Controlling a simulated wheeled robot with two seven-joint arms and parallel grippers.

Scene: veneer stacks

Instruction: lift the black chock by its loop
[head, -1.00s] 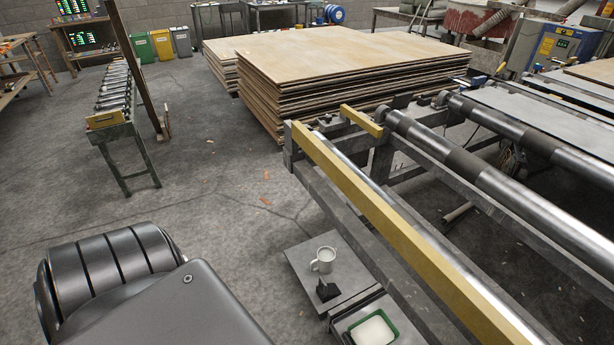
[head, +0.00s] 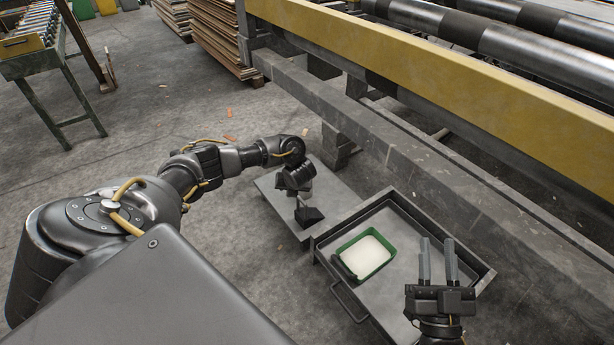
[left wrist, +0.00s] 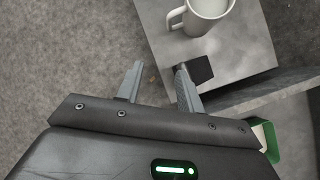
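The black chock (head: 310,216) sits on the grey shelf (head: 270,185), below and just in front of my left gripper (head: 299,200) in the head view. In the left wrist view the chock (left wrist: 203,69) shows as a dark block beside the right-hand finger, whose tip overlaps its left edge. The left gripper (left wrist: 159,70) is open there with a clear gap between its fingers, and the chock is outside that gap. The loop cannot be made out clearly. My right gripper (head: 438,245) is open and empty above the drawer.
A white mug (left wrist: 208,14) stands close behind the chock. An open grey drawer (head: 405,225) holds a green tub (head: 386,257) with white contents. A grey beam and a yellow rail (head: 420,70) run along the back.

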